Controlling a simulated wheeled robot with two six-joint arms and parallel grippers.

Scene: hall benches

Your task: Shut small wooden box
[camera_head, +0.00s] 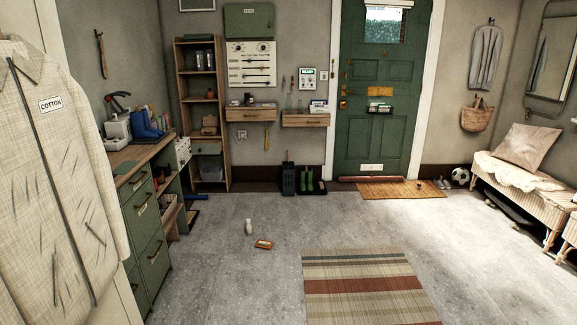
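No gripper of mine shows in the head view. I cannot clearly pick out the small wooden box. A small wood-coloured object (210,131) on the tall shelf could be a box, but it is too small to tell whether it has an open lid. A small orange-brown object (264,244) lies on the grey floor beside a small pale bottle-like item (249,227); I cannot tell whether it is a box.
A green drawer cabinet (143,205) stands at the left, behind a hanging coat (50,190). The tall shelf (181,110), wall drawers (250,115) and green door (375,140) are at the back. A bench (530,188) stands right. A striped rug (365,285) lies on open floor.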

